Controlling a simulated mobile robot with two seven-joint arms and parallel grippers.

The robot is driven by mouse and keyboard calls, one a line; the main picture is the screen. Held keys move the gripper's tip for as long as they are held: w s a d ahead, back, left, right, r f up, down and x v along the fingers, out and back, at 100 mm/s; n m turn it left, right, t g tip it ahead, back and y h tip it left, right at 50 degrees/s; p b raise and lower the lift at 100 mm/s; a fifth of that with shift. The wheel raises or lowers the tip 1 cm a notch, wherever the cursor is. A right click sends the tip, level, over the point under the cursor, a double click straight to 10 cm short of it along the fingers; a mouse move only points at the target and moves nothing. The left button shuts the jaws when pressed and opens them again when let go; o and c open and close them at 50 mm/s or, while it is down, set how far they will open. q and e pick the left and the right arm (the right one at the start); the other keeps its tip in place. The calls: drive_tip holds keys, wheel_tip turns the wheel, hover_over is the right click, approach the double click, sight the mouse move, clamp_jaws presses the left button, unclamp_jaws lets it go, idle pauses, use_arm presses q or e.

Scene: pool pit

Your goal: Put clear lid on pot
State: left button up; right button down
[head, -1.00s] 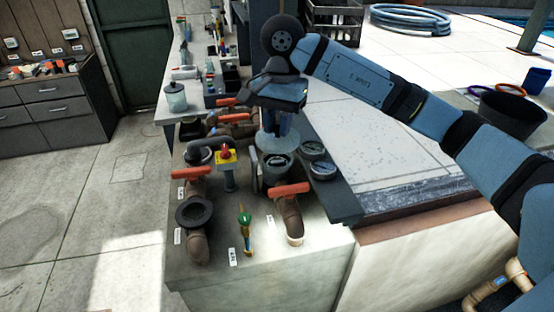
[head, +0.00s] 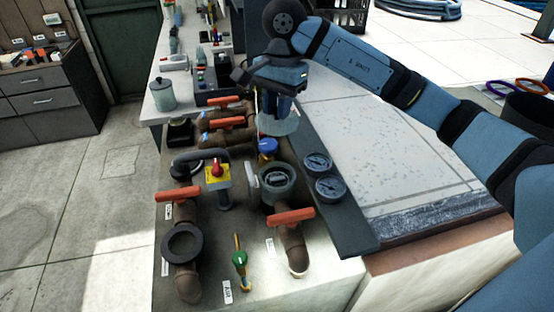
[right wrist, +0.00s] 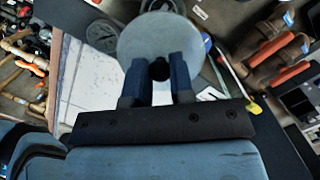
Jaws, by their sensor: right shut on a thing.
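My right gripper (head: 279,106) is shut on the clear lid (head: 278,124), a pale translucent disc. In the right wrist view the fingers (right wrist: 160,72) pinch the dark knob at the middle of the lid (right wrist: 150,38). In the head view the lid is held up beyond the pot (head: 277,190), a dark grey round housing with an open top. Lid and pot show apart there. In the right wrist view the lid hides part of what lies behind it. My left gripper is not in view.
Two round gauges (head: 318,163) sit right of the pot. Orange-handled valves (head: 290,218), a red-and-yellow switch (head: 217,172) and a blue cap (head: 267,147) crowd around it.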

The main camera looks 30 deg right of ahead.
wheel_tip(320, 180, down, 15)
drive_tip(key=shift+d+f+p, duration=0.1)
drive_tip(key=shift+p, duration=0.95)
drive_tip(key=shift+f+b, duration=0.45)
drive_tip(key=shift+b, duration=0.2)
drive_tip(key=c, duration=1)
unclamp_jaws()
